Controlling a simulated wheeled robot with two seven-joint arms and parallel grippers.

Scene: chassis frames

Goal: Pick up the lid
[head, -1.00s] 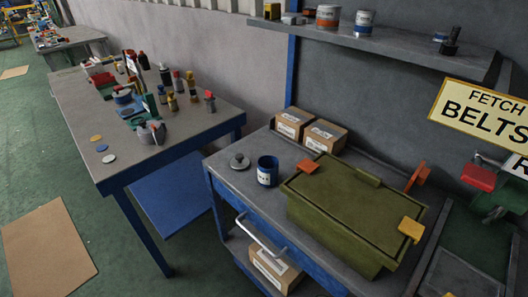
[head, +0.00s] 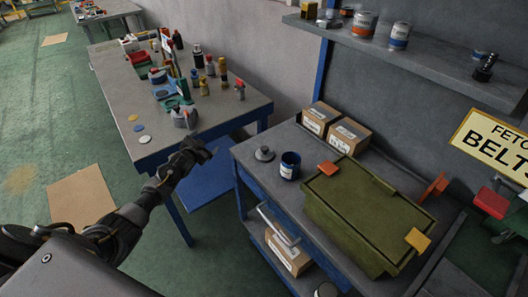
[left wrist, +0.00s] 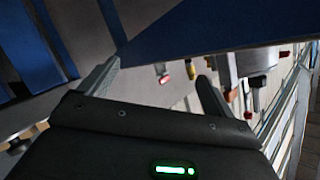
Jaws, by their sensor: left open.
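A small grey round lid with a knob (head: 264,154) lies flat on the grey-topped cart (head: 265,185), just left of a dark blue mug-like container (head: 290,166). It is apart from the container, whose top looks open. My left gripper (head: 205,152) is open with nothing between its fingers. It is left of the lid in the head view, near the gap between workbench and cart. The left wrist view shows its two spread fingers (left wrist: 158,74), with blue panels and tilted bench items beyond, and no lid. My right gripper is in neither current view.
A large green bin (head: 368,212) with orange and yellow clips fills the cart's right side. Two cardboard boxes (head: 335,128) stand behind the container. The workbench (head: 125,92) at left holds bottles and tools. A shelf (head: 440,60) overhangs the cart's back.

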